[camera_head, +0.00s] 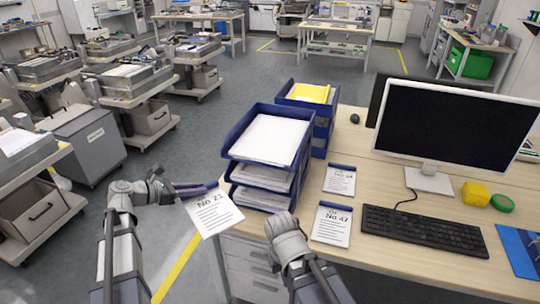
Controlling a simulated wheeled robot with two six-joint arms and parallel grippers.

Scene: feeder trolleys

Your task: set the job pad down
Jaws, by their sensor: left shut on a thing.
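A white job pad (214,215) marked No 21, with a blue top binding, is in my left gripper (172,190). The gripper is shut on its blue end. The pad is tilted, at the left edge of the desk (375,262), and its lower right part overlaps the desk edge in the picture; I cannot tell whether it touches. Two similar pads lie on the desk: one marked No 47 (332,225) and another (340,181) behind it, its number hard to read. My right gripper (284,232) is over the front of the desk, its fingers not clearly visible.
Blue stacked letter trays (233,143) with paper stand right of the held pad, with another stack (320,126) behind. A keyboard (424,231), monitor (455,125), yellow block (475,194) and green round item (502,203) are to the right.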

